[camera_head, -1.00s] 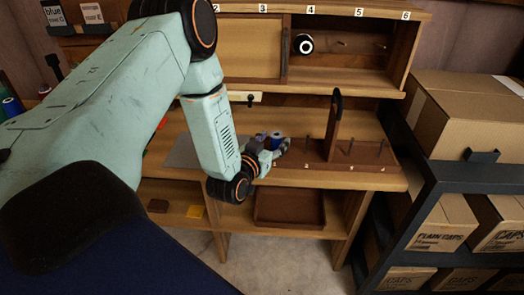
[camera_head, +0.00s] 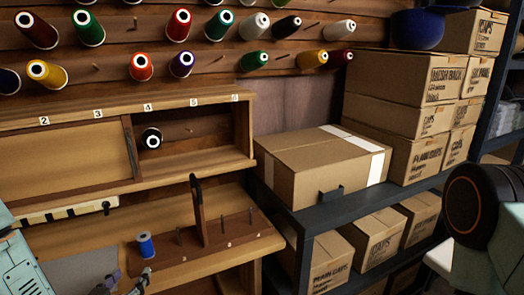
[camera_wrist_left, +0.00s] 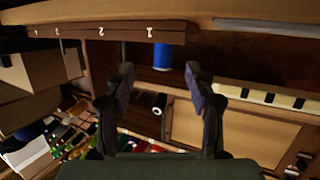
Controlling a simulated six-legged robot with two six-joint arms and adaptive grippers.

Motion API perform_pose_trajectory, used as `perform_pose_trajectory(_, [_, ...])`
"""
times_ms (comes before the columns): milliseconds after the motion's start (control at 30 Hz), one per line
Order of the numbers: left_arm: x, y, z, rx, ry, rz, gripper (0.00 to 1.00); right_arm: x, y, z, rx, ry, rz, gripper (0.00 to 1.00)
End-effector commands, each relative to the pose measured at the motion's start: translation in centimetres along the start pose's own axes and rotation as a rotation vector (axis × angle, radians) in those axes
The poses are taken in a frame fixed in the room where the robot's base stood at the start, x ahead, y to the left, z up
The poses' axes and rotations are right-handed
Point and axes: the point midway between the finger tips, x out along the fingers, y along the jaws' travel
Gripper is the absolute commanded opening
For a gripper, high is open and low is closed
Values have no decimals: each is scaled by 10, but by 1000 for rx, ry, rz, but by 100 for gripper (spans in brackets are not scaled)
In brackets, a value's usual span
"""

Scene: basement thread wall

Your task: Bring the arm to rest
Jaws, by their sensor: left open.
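The spool also shows in the wrist view (camera_wrist_left: 162,57), beyond the gap between the fingers. My right gripper is out of view.
A numbered cubby shelf (camera_head: 70,158) above the bench holds a black spool (camera_head: 151,138). Coloured spools sit on the wall pegs. A tall dark-tipped post (camera_head: 197,212) rises from the rack. Cardboard boxes (camera_head: 318,168) fill the dark shelving at right.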

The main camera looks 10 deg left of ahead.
Motion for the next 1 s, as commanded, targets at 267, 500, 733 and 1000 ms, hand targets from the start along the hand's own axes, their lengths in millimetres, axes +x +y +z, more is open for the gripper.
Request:
perform_pose_trajectory(267, [-53, 34, 118, -102, -559, 35, 55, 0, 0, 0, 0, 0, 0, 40])
perform_pose_trajectory(500, [-170, 55, 210, -46, -1097, 8, 55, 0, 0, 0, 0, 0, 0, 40])
perform_pose_trajectory(733, [-237, 55, 239, 100, -1308, 16, 55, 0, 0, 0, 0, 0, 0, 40])
perform_pose_trajectory(1000, [-245, 55, 244, 129, -1326, 30, 55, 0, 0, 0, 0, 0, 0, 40])
